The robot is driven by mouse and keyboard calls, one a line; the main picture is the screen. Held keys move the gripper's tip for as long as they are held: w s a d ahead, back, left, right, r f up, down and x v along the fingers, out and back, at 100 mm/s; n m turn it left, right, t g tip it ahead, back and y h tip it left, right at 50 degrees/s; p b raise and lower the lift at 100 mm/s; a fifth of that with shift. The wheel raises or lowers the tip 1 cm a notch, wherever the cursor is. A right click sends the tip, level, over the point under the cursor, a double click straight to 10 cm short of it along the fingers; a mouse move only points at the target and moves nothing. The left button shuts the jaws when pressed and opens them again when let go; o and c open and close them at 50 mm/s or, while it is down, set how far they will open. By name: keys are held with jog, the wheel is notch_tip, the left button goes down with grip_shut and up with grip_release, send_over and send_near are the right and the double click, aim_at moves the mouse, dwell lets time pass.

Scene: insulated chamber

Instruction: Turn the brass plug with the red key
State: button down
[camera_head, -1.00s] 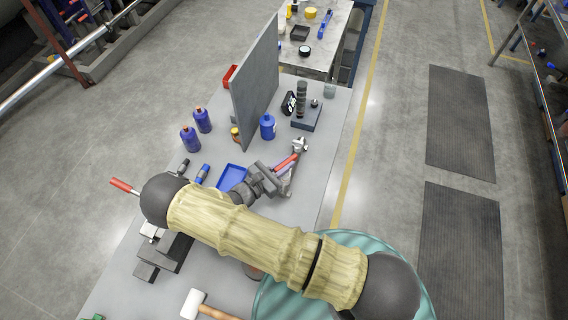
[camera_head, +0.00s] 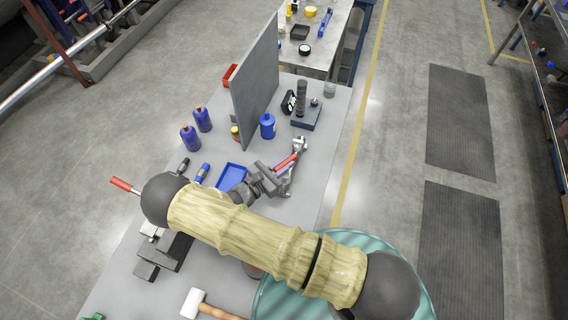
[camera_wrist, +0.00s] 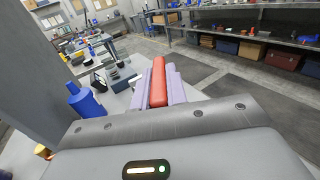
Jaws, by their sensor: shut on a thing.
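My gripper (camera_head: 283,168) is shut on the red handle of a key (camera_head: 287,160), above the right side of the grey bench. The key's metal head (camera_head: 300,144) points away from me, towards the far right edge of the bench. I cannot make out a brass plug for certain. A small brass-coloured object (camera_head: 235,133) stands at the foot of the grey upright panel and also shows in the wrist view (camera_wrist: 42,151).
The grey panel (camera_head: 254,85) rises from the bench left of my gripper. A blue bottle (camera_head: 267,127) and a dark block with a post (camera_head: 306,116) stand beyond it. A blue tray (camera_head: 231,177) lies left. The bench's right edge is close.

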dwell(0.3)
jog(key=c, duration=1.3)
grip_release()
jog(key=shift+s+a+f, duration=0.1)
jog(key=shift+s+a, duration=0.1)
jog(key=shift+a, duration=0.05)
jog(key=b+v, duration=0.5)
jog(key=v, duration=0.6)
jog(key=shift+s+a, duration=0.1)
jog(key=shift+s, duration=0.05)
jog(key=shift+c, duration=1.4)
